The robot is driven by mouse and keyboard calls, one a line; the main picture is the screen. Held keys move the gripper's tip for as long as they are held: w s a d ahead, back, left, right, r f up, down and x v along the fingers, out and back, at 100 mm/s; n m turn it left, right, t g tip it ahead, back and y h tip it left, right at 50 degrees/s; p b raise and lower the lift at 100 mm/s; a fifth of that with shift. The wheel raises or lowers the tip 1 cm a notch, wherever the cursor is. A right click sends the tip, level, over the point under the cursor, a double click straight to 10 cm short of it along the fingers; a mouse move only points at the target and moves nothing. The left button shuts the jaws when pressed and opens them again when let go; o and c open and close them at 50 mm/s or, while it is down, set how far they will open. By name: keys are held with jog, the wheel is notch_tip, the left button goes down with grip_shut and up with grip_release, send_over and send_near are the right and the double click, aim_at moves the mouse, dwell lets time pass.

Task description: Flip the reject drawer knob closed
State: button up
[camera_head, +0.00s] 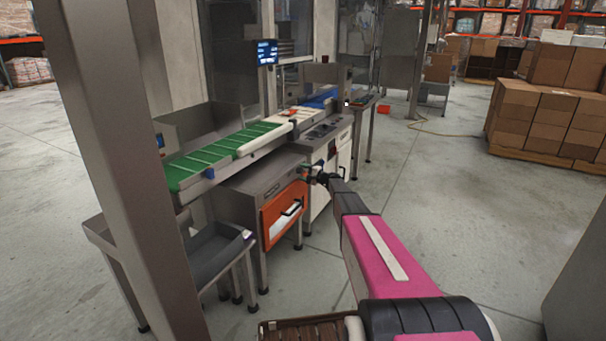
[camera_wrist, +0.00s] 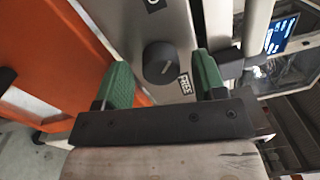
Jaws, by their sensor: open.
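A dark round knob (camera_wrist: 160,62) with a pale pointer line sits on a grey metal panel (camera_wrist: 180,25) in the wrist view. A small label that seems to read FREE is beside it. My gripper (camera_wrist: 160,66) is open, with one green finger on each side of the knob; I cannot tell whether either touches it. In the head view my gripper (camera_head: 311,173) is at the cabinet's upper right corner, beside the orange drawer front (camera_head: 270,228). The knob is too small or hidden to make out there. The orange front also fills the left of the wrist view (camera_wrist: 45,60).
A green-belted conveyor (camera_head: 215,155) runs above the cabinet (camera_head: 245,190). A grey bin (camera_head: 215,255) stands on a frame at left. A steel post (camera_head: 120,150) crosses the left foreground. Stacked cartons (camera_head: 545,115) stand far right. The floor right of my arm is clear.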

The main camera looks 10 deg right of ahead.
jog(key=v, duration=1)
jog(key=shift+s+d, duration=0.2)
jog(key=shift+d, duration=0.1)
jog(key=s+a+f+n+g+h, duration=0.2)
jog(key=s+a+g, duration=0.15)
jog(key=s, duration=0.55)
jog(key=s+a+f+n+g+h, duration=0.15)
jog(key=s+a, duration=0.35)
jog(key=s, duration=0.5)
jog(key=s+a+f+n+g+h, duration=0.1)
jog(key=s+a+n+g+h, duration=0.2)
jog(key=s, duration=0.6)
jog(key=s+d+n+g+h, duration=0.2)
jog(key=s+h, duration=0.6)
jog(key=s, duration=1.5)
jog(key=shift+d+r+n+g, duration=0.35)
jog(key=shift+d+r+g, duration=0.05)
jog(key=shift+r+g, duration=0.1)
